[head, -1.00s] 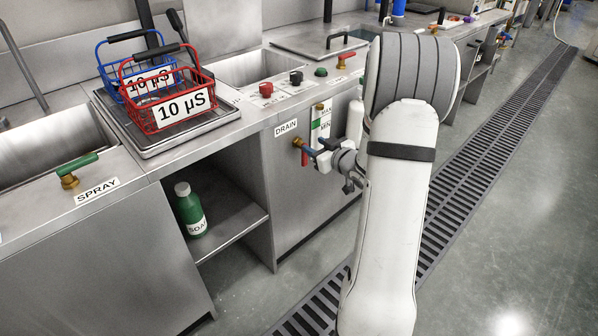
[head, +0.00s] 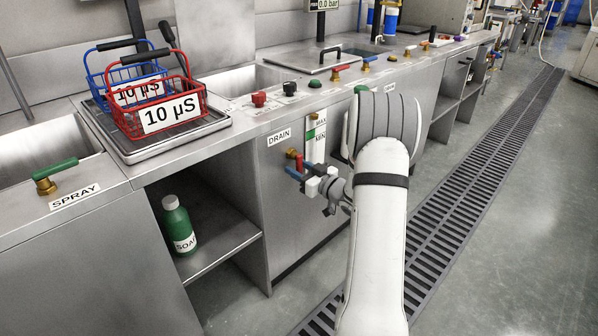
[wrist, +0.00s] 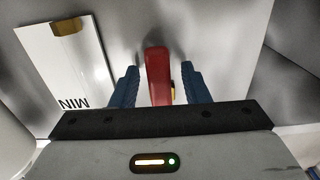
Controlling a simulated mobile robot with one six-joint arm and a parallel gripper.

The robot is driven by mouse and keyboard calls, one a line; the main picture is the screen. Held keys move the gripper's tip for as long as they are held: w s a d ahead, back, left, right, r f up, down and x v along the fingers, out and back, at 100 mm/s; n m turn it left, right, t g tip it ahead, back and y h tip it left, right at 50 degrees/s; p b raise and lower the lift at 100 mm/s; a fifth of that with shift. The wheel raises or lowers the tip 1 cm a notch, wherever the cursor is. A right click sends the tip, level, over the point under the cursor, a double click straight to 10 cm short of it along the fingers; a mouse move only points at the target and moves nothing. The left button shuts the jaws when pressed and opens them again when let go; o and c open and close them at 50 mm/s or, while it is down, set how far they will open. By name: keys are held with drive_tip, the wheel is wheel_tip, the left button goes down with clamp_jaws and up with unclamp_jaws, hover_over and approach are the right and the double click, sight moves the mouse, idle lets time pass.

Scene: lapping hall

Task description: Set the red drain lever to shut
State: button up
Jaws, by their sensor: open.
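The red drain lever (head: 300,162) is on a brass valve (head: 291,153) on the cabinet front, below the DRAIN label (head: 279,136). My gripper (head: 298,171) is at the lever, its blue fingers partly covering it in the head view. In the wrist view the red lever (wrist: 158,76) stands between the two fingertips of my open gripper (wrist: 160,73). The lever's near end is hidden behind the gripper body.
A white MIN/MAX level plate (head: 315,135) is right of the valve. Above are the counter edge and a red knob (head: 259,98). A red basket (head: 160,107) stands at left on the counter. An open shelf with a green soap bottle (head: 178,225) is left below.

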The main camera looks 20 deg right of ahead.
drive_tip(key=shift+c, duration=0.2)
clamp_jaws()
idle(0.3)
drive_tip(key=shift+a, duration=0.1)
